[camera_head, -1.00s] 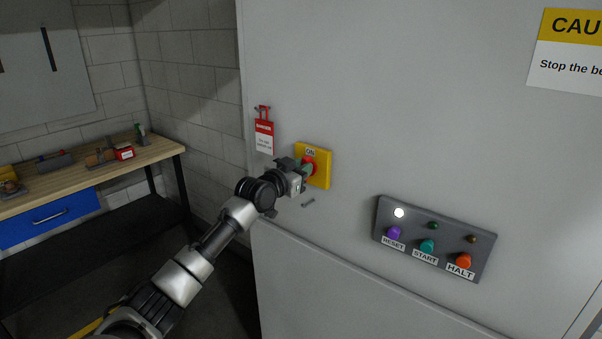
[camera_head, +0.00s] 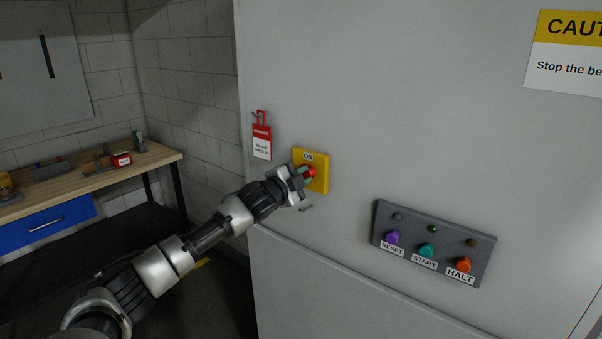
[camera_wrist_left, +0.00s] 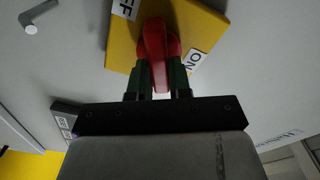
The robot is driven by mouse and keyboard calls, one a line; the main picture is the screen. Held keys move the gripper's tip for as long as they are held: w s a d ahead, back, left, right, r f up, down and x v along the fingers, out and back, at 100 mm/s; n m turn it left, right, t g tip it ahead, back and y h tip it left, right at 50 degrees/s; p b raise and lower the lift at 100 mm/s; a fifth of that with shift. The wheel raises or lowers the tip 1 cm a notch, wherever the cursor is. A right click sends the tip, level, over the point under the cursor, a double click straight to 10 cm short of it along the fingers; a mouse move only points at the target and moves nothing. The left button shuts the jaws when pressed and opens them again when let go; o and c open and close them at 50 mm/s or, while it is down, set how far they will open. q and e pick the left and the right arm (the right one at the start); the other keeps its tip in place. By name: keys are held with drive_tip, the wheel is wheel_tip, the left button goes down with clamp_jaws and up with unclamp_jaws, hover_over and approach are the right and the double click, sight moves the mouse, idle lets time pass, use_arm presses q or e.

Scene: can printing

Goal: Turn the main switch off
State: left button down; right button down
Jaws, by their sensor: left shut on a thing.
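The main switch is a yellow plate (camera_head: 322,182) with a red handle (camera_head: 310,172) on the grey cabinet front. An ON label shows at its top in the head view. In the wrist view the plate (camera_wrist_left: 122,50) is turned, with ON to the right of the red handle (camera_wrist_left: 157,40) and part of OFF at the top. My left gripper (camera_head: 303,176) is at the plate; its green-tipped fingers (camera_wrist_left: 160,82) are closed on either side of the red handle. The fingers hide part of the handle. My right gripper is not in view.
A red danger tag (camera_head: 262,141) hangs left of the switch. A button panel (camera_head: 436,240) with RESET, START and HALT is at lower right. A workbench (camera_head: 150,158) stands at left.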

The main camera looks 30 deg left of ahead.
use_arm(q)
drive_tip(key=shift+f+m+p, duration=0.15)
drive_tip(key=shift+m+p, duration=0.25)
drive_tip(key=shift+m, duration=1)
drive_tip(key=shift+f+m+p, duration=0.15)
drive_tip(key=shift+m+p, duration=0.2)
drive_tip(key=shift+m, duration=1.05)
drive_tip(key=c, duration=1)
unclamp_jaws()
drive_tip(key=shift+c, duration=0.2)
drive_tip(key=s+b, duration=0.6)
drive_tip(key=s, duration=0.4)
drive_tip(key=shift+s+a, duration=0.35)
drive_tip(key=shift+s, duration=0.05)
